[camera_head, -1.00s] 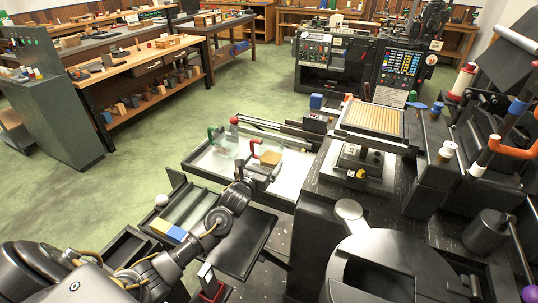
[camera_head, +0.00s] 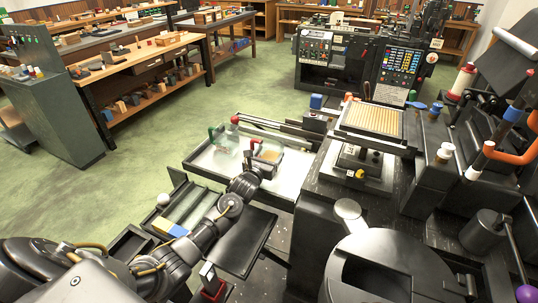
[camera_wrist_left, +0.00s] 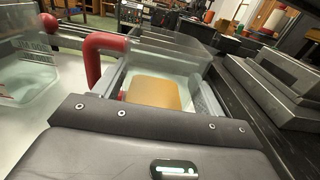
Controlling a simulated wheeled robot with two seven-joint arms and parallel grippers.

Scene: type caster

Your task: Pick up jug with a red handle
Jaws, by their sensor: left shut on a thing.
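The clear jug with a red handle (camera_head: 270,154) stands at the tray (camera_head: 206,168) on the machine's left side, with amber contents low in it. In the left wrist view the jug (camera_wrist_left: 168,66) fills the middle, its red handle (camera_wrist_left: 97,62) on the left. My left gripper (camera_head: 262,165) is at the jug's near side and shut on it; its fingertips are mostly hidden. Whether the jug's base touches the tray I cannot tell. A clear jug with a green handle (camera_head: 226,142) stands to the left, also partly visible in the left wrist view (camera_wrist_left: 22,75). My right gripper is not in view.
A rail with a red knob (camera_head: 235,119) runs behind the jugs. The machine (camera_head: 330,200) with a bed (camera_head: 372,121) stands close on the right. Green floor on the left is clear.

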